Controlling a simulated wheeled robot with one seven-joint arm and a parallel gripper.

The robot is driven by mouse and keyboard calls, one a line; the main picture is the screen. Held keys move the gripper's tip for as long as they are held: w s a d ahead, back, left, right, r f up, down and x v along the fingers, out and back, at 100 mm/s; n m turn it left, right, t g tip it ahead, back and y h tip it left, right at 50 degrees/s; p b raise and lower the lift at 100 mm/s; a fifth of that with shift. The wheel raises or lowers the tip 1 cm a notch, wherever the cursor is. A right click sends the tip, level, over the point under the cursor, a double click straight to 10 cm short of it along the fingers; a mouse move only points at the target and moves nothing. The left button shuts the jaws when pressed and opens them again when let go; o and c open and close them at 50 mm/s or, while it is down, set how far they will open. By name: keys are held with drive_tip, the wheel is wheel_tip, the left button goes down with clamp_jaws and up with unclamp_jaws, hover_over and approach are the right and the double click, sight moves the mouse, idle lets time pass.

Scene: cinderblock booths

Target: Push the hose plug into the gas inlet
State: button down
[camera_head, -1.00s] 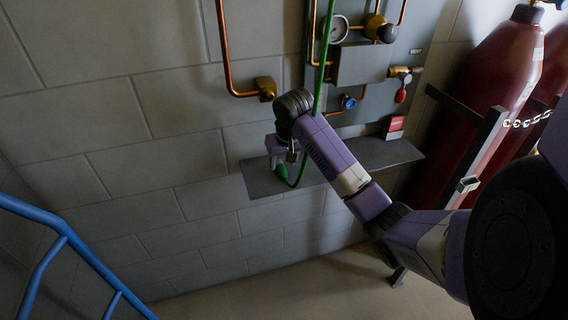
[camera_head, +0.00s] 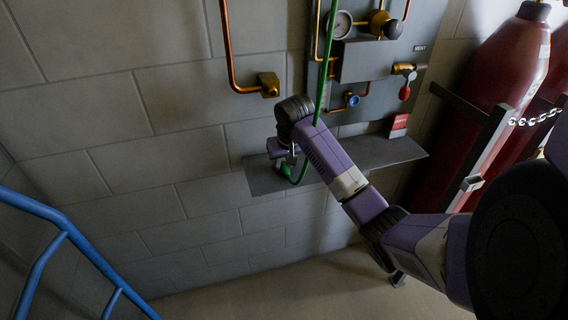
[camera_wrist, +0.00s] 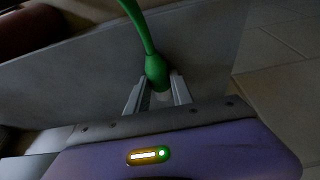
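The green hose plug (camera_wrist: 157,68) is at the end of a green hose (camera_head: 323,60). In the wrist view it stands between the two fingertips of my gripper (camera_wrist: 160,88), with a pale end low between them. The fingers look spread about the plug's width, and I see no clear contact. In the head view my gripper (camera_head: 283,158) is over the left end of a grey shelf (camera_head: 385,152), with green showing just below it. I cannot tell for sure which fitting is the gas inlet; a brass block (camera_head: 269,85) and a blue-ringed fitting (camera_head: 352,100) show above the shelf.
A grey panel (camera_head: 425,45) carries a gauge (camera_head: 340,24), copper pipes and a brass valve with a red tag (camera_head: 404,92). A red-labelled card (camera_head: 399,124) stands by the shelf. Dark red cylinders (camera_head: 500,65) are at right, a blue rail (camera_head: 60,225) at lower left.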

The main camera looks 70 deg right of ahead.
drive_tip(key=shift+r, duration=0.1)
idle(0.5)
drive_tip(key=shift+r+p, duration=2.45)
drive_tip(key=shift+p, duration=0.2)
